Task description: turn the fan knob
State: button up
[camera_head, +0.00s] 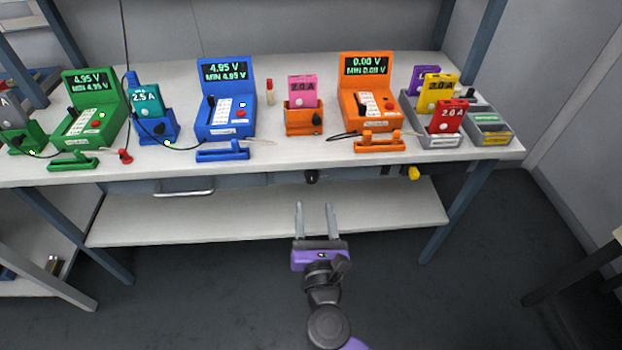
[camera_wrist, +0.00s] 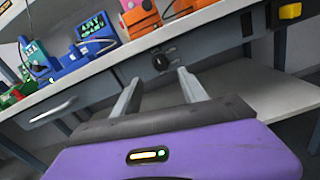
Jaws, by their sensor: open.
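The fan knob looks to be the black knob (camera_head: 311,176) on the panel under the front edge of the bench. In the wrist view the black knob (camera_wrist: 160,62) has dial marks around it and lies ahead, between and beyond my fingertips. My gripper (camera_head: 315,207) is open and empty, in front of the bench and a little lower than the knob in the head view. Its two grey fingers (camera_wrist: 155,84) show in the wrist view, apart from the knob.
The bench top (camera_head: 300,163) carries green, blue and orange testers (camera_head: 366,90). A yellow knob or button (camera_head: 413,173) is right of the black knob. A drawer handle (camera_head: 184,193) is to the left. A lower shelf (camera_head: 250,218) lies below. The floor in front is clear.

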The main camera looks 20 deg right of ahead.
aim_at(312, 182)
jog(key=shift+x, duration=3.9)
jog(key=shift+f, duration=0.1)
grip_shut()
